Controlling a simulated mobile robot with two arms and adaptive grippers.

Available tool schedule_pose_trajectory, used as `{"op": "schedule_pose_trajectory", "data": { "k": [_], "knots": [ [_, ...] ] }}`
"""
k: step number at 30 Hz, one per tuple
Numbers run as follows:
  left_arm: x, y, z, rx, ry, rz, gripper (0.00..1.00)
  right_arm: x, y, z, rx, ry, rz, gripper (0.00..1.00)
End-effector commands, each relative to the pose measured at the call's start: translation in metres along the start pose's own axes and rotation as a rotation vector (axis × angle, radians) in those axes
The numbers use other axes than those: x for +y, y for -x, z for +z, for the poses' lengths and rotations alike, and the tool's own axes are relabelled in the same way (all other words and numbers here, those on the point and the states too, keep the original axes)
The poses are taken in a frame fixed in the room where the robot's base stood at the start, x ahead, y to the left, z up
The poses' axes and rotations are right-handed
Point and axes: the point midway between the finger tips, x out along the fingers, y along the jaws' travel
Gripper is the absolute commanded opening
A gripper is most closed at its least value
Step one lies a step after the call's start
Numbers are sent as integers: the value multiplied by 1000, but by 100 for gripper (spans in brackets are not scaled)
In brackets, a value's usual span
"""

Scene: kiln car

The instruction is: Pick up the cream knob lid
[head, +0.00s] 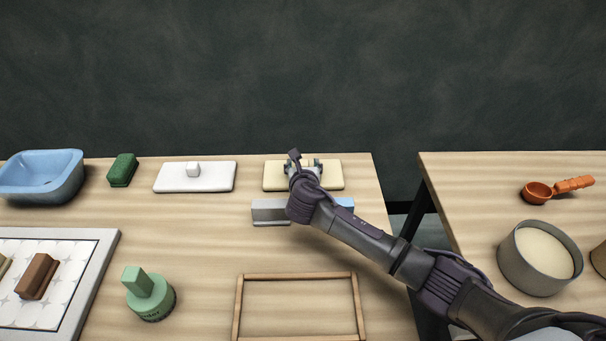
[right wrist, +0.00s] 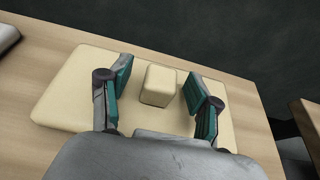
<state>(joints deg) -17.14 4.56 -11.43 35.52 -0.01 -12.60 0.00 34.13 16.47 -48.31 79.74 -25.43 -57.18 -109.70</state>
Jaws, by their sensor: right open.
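The cream knob lid (head: 331,178) lies flat near the back edge of the left table, partly hidden by my right gripper (head: 304,166). In the right wrist view the cream lid (right wrist: 70,95) fills the middle, with its square cream knob (right wrist: 158,86) standing up. My right gripper (right wrist: 158,90) is open, its two teal-padded fingers on either side of the knob with a gap on each side. Whether the fingertips touch the lid's plate is not clear. My left gripper is not in view.
A white knob lid (head: 195,177) lies left of the cream one. A grey and blue bar-shaped thing (head: 270,211) is in front, partly behind my right arm. A wooden frame (head: 298,277) and a green stamp-like piece (head: 149,294) are nearer. The table's right edge is close.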

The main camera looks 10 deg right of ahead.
Motion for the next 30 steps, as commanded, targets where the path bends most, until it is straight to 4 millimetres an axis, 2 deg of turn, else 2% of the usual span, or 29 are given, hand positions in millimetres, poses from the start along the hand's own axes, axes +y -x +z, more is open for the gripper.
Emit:
{"op": "schedule_pose_trajectory", "data": {
  "k": [9,20,30],
  "knots": [
    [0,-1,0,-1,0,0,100,0,-6,0,0,0,1,61],
    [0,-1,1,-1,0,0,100,0,-6,0,0,0,1,1],
    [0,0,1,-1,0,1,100,1,-5,4,-6,-1,3,0]
  ]
}}
